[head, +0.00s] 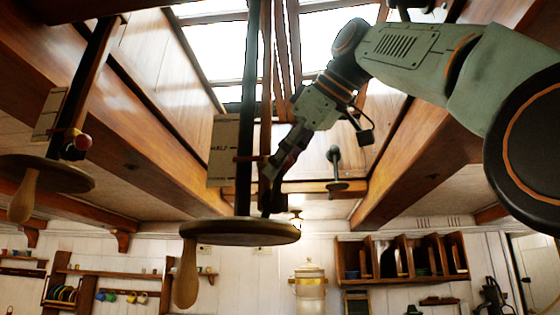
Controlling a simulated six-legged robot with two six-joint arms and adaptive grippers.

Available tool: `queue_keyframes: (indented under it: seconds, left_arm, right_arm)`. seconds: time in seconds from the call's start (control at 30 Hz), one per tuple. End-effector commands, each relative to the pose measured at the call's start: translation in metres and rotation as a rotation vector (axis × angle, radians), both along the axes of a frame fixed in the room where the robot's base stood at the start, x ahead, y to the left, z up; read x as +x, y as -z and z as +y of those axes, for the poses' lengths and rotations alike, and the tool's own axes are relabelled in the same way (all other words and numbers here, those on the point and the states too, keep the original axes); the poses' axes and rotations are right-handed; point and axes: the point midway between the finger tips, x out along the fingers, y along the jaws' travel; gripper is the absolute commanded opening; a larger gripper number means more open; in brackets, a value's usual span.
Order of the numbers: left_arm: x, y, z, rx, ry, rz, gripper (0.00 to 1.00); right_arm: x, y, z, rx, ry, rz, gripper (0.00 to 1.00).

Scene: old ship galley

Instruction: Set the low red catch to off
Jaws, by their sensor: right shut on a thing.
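My right gripper (270,168) reaches in from the upper right and is shut at a small reddish-brown catch arm (247,158) on the middle hanging post (246,100). The gripped end is hidden between the fingers. A pale placard (223,150) beside this post reads what looks like "HALF"; its other marks are too small to read. A round wooden disc (240,232) with a wooden handle (186,275) hangs below. On the left post, a red knob (82,142) sits beside another placard (48,114), apart from my gripper. My left gripper is out of view.
Another disc (45,173) with a handle (23,195) hangs at the left. Ceiling beams (440,150) and a bright skylight (215,50) are overhead. A small hanging fitting (336,185) is right of my gripper. Wall shelves (400,258) and a pale canister (309,285) stand behind.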

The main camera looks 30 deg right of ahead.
Motion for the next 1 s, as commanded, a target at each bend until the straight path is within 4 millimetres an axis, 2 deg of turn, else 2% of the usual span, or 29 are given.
queue_keyframes:
  seconds: [0.03, 0.53, 0.57, 0.83, 1.0]
  left_arm:
    - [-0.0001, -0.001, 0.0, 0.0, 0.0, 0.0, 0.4]
    - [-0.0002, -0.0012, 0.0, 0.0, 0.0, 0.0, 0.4]
    - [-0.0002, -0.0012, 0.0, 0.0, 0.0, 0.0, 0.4]
    - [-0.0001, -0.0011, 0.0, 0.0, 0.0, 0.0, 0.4]
    - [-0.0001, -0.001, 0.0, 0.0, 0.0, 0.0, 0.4]
  right_arm:
    - [-0.0013, -0.0047, -0.001, -0.007, 0.003, -0.012, 0.0]
    - [-0.0018, -0.0045, -0.0004, -0.012, 0.003, -0.01, 0.0]
    - [-0.0017, -0.0044, -0.0004, -0.012, 0.003, -0.01, 0.33]
    - [0.0002, -0.0018, 0.0004, -0.01, 0.002, -0.005, 0.55]
    - [0.0006, -0.0009, 0.0006, -0.01, 0.001, -0.002, 0.55]
